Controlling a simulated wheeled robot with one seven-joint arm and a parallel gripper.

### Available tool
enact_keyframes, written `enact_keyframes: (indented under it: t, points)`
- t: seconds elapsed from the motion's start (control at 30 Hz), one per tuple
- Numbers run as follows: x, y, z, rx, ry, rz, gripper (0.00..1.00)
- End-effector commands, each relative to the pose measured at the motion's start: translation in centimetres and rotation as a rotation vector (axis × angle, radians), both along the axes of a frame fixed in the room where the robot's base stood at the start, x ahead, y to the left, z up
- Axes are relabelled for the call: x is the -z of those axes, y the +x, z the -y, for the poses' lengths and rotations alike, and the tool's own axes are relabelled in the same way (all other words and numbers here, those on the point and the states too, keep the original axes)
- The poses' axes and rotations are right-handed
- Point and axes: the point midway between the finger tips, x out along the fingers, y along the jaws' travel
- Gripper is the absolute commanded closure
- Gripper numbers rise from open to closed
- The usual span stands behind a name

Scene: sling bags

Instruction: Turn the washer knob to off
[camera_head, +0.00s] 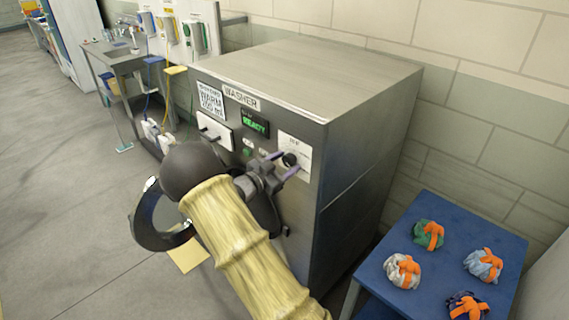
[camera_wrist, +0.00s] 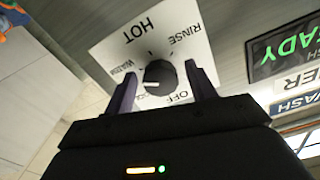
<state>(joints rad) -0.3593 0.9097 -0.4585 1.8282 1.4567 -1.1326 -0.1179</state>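The washer (camera_head: 350,85) is a grey metal cabinet. Its black round knob (camera_head: 289,160) sits on a white dial plate at the right of the front panel. In the wrist view the knob (camera_wrist: 161,76) is between the fingers, with labels HOT, RINSE and OFF around it and a partly blurred one at left. A pale mark shows on the knob's lower left side, away from OFF at its lower right. My gripper (camera_head: 284,164) is at the dial. Its purple fingers are open, one on each side of the knob, with gaps visible (camera_wrist: 160,70). Finger contact cannot be told.
A green READY display (camera_head: 255,123) is left of the dial. A blue table (camera_head: 447,275) with several cloth bundles tied in orange stands at right. A metal sink (camera_head: 115,50) and wall dispensers (camera_head: 195,35) are at back left.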

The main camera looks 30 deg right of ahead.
Motion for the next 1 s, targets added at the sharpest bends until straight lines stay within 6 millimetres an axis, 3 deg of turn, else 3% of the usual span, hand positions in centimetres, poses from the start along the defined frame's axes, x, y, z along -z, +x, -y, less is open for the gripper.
enact_keyframes:
  t: [0.03, 0.2, 0.67, 1.0]
  points:
    - [0.0, 0.0, -0.01, 0.0, 0.0, 0.0, 0.55]
    - [-0.01, -0.01, -0.03, 0.0, 0.0, 0.0, 0.86]
    - [-0.12, -0.02, -0.05, -0.001, -0.023, -0.066, 0.86]
    - [-0.26, -0.09, 0.01, -0.001, -0.1, -0.278, 0.86]
